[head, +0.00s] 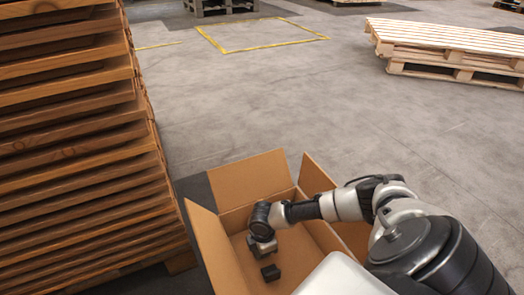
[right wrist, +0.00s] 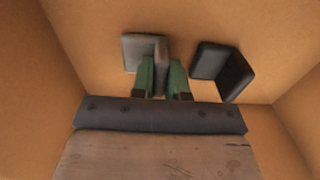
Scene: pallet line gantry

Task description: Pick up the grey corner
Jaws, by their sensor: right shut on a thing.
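The grey corner (right wrist: 135,50) is an L-shaped piece inside the cardboard box, seen in the right wrist view. My right gripper (right wrist: 161,88) has its two green fingers on either side of one wall of the grey corner, shut on it. In the head view my right gripper (head: 262,246) reaches down into the box; the grey corner is hard to make out there. A black corner (right wrist: 222,70) lies just right of the grey one, apart from the fingers; it also shows in the head view (head: 270,272). My left gripper is not in view.
The open cardboard box (head: 205,240) has its flaps up around my right arm. A tall stack of wooden pallets (head: 80,140) stands close on the left. More pallets (head: 450,50) lie at the far right. The floor beyond the box is clear.

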